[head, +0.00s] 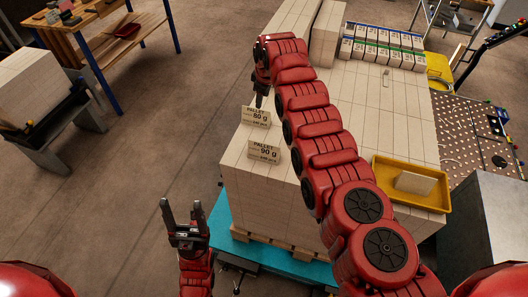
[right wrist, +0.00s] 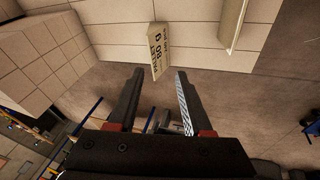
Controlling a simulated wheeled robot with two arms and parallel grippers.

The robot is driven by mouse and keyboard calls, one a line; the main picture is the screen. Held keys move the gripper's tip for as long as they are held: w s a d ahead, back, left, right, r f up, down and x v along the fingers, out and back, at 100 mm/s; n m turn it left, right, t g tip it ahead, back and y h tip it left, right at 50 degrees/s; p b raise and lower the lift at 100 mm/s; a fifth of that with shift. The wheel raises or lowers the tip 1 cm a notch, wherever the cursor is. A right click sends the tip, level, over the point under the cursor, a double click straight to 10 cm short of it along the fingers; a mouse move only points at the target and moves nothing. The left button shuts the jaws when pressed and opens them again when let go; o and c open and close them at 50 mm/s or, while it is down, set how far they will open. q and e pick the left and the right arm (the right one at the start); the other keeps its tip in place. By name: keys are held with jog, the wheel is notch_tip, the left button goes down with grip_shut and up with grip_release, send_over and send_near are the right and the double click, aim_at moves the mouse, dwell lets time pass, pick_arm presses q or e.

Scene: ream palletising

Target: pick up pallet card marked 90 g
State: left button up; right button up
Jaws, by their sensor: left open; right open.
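The pallet card marked 90 g (head: 265,151) stands at the left edge of the pale stack's top. The card marked 80 g (head: 256,116) stands just behind it. My right gripper (head: 259,100) is over the stack edge beside the 80 g card, apart from the 90 g card. Another card (right wrist: 235,25) shows nearly edge-on at upper right. My left gripper (head: 182,215) is open and empty, left of the stack.
The pale stack (head: 240,190) stands on a wooden pallet over a blue platform (head: 222,222). A yellow tray (head: 440,197) with a pale block lies on its right. Several labelled reams (head: 385,45) stand at the back.

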jog(key=s+r+n+g+h, duration=0.15)
jog(key=s+r+g, duration=0.25)
jog(key=s+r, duration=0.45)
jog(key=b, duration=0.8)
send_over(264, 144)
notch_tip(264, 144, down, 10)
jog(key=shift+d+f+y, duration=0.1)
jog(key=shift+f+y, duration=0.05)
jog(key=shift+y, duration=0.1)
jog(key=shift+f, duration=0.9)
jog(key=shift+f+p, duration=0.3)
jog(key=shift+f, duration=0.35)
jog(key=shift+f+p, duration=0.45)
jog(key=shift+p, duration=0.05)
notch_tip(264, 144, down, 4)
jog(key=shift+r+p, duration=0.1)
jog(key=shift+p, duration=0.9)
jog(key=shift+f, duration=0.3)
jog(key=shift+w, duration=0.1)
grip_shut()
